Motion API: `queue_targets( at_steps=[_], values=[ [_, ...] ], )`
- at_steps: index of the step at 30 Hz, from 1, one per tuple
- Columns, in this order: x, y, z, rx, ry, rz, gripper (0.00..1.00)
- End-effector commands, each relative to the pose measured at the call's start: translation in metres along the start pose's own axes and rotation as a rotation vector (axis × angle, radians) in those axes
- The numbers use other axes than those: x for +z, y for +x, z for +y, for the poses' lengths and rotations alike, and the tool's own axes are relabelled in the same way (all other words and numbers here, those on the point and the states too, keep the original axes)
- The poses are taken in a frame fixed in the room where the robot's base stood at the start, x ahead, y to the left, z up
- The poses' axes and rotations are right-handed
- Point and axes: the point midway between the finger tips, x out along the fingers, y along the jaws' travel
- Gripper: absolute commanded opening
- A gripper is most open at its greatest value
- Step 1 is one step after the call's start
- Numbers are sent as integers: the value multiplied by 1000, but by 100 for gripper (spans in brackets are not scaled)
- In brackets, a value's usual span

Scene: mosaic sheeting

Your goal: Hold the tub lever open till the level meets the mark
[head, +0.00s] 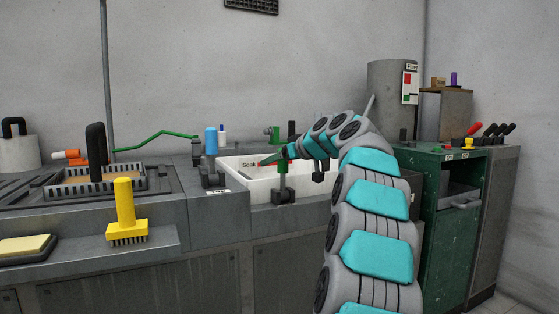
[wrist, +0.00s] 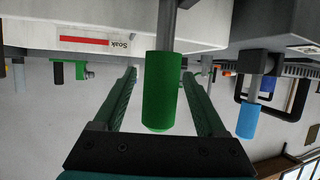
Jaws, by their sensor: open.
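The white tub (head: 310,190) is set into the grey counter, with a "Soak" label (head: 249,164) on its inner back wall. In the wrist view the label (wrist: 84,40) appears upside down with a red bar. A green-handled lever (head: 282,182) stands at the tub's front edge. In the wrist view its green handle (wrist: 162,92) sits between the two fingers of my gripper (wrist: 160,75), with gaps on both sides. My gripper is open. In the head view my gripper (head: 274,158) is partly hidden at the lever's top. I cannot make out the liquid level.
A blue-handled lever (head: 211,142) stands left of the tub, and a yellow brush (head: 124,206) stands on the left ledge. A black-handled basket (head: 95,182) sits farther left. A green cabinet (head: 445,210) stands right of my arm.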

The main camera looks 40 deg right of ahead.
Motion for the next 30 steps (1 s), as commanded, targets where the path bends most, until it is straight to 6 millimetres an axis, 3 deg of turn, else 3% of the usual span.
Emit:
queue_targets(
  at_steps=[3, 22, 30],
  values=[
    [0, 0, 0, 0, 0, 0, 72],
    [0, 0, 0, -1, 0, -1, 1],
    [1, 0, 0, -1, 0, 0, 0]
  ],
)
